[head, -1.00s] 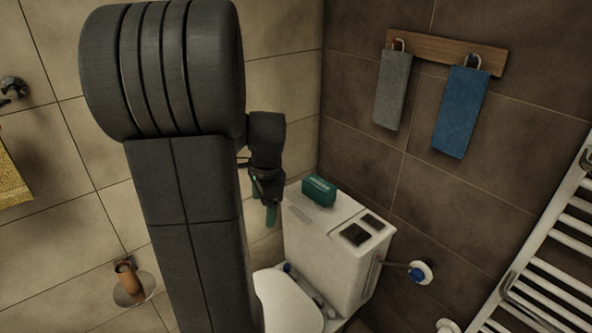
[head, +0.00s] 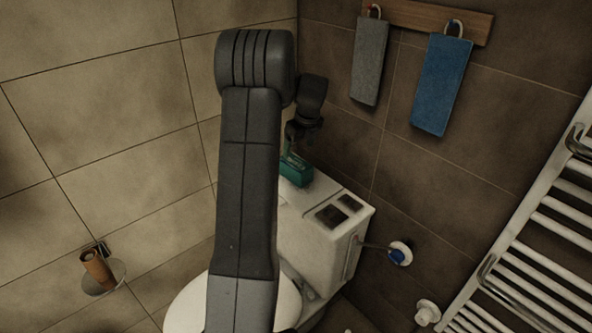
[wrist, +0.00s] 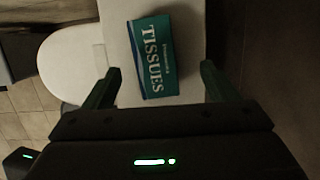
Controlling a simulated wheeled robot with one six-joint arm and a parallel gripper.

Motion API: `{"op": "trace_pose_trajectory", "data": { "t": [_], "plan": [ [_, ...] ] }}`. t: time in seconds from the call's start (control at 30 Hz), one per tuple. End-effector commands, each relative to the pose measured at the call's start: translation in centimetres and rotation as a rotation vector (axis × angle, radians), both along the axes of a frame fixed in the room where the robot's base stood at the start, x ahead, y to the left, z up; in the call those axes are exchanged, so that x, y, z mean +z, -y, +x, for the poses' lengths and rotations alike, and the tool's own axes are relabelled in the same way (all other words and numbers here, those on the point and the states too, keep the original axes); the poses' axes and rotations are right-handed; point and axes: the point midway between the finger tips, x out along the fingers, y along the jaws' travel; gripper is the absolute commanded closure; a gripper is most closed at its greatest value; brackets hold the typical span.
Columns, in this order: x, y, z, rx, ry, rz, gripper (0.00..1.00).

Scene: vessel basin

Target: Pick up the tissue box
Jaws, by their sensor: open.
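The tissue box (wrist: 153,57) is teal with white "TISSUES" lettering in the wrist view. It lies on the white toilet tank lid (wrist: 117,30). In the head view the box (head: 296,171) shows partly behind my gripper (head: 290,150), on the tank top (head: 318,190). In the wrist view my gripper (wrist: 158,85) is open, with one green finger to the left of the box and one to the right. There are gaps on both sides, wider on the right. The fingers do not appear to touch the box.
Dark recessed panels (head: 330,215) sit on the tank's near right end. The toilet lid (wrist: 72,65) is beside the tank. The tiled wall is close behind the tank. A towel radiator (head: 540,230) stands at right, and grey (head: 370,62) and blue (head: 441,85) towels hang above.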

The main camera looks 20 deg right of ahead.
Motion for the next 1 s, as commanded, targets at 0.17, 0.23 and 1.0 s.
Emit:
{"op": "trace_pose_trajectory", "data": {
  "t": [0.17,0.23,1.0],
  "plan": [
    [-2.9,-0.4,0.7,0.001,-0.001,0.001,0.20],
    [-3.5,-0.4,0.8,0.001,-0.001,0.000,0.20],
    [-9.0,-1.3,1.2,0.003,0.000,-0.001,0.20]
  ]
}}
